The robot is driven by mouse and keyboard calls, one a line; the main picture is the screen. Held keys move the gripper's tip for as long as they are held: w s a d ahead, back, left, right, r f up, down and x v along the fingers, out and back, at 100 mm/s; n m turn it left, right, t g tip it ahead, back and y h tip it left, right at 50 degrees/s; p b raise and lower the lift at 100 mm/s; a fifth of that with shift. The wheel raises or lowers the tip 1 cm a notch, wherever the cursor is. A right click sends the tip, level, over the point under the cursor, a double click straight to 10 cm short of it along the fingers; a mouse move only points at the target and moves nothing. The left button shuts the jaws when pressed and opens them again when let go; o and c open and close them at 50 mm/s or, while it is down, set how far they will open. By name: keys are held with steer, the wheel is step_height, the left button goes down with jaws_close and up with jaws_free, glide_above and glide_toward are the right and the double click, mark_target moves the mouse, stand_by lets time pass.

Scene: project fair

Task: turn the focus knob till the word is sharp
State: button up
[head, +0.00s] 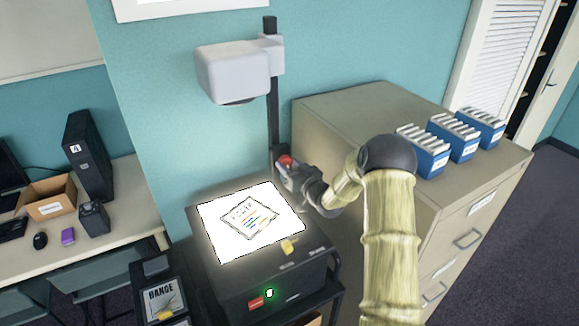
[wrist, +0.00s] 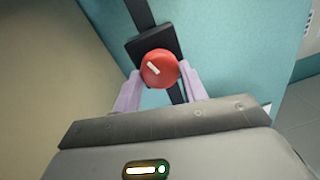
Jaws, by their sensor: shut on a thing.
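The red focus knob (wrist: 159,69) sits on a black block on the dark post in the wrist view, with a white mark that points to the upper left. It also shows in the head view (head: 285,160). My gripper (wrist: 158,80) is shut on the knob, a pale finger on each side. The overhead projector (head: 262,280) has a bright white glass top (head: 215,222) with a tilted sheet (head: 248,215) on it, bearing a word and coloured lines. The grey projector head (head: 232,72) is high on the post. The projected word is barely in view, so its sharpness cannot be told.
Beige filing cabinets (head: 350,110) stand to the right, close to my arm, with blue file boxes (head: 424,155) on top. At left, a desk (head: 125,205) holds a computer tower (head: 88,155) and a cardboard box (head: 48,200). A white-framed screen edge (head: 160,10) shows at the top.

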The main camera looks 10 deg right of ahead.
steer(key=shift+f+n+b, duration=0.2)
steer(key=shift+n+b, duration=0.1)
steer(key=shift+b, duration=0.35)
steer(key=shift+b, duration=0.55)
steer(key=n+b, duration=0.3)
steer(key=b, duration=0.2)
steer(key=shift+b, duration=0.3)
steer(key=shift+r+n+b, duration=0.15)
steer(key=shift+n+b, duration=0.65)
steer(key=shift+b, duration=0.45)
steer(key=shift+r, duration=0.25)
steer(key=o, duration=1)
steer(key=shift+w, duration=0.1)
steer(key=shift+c, duration=0.2)
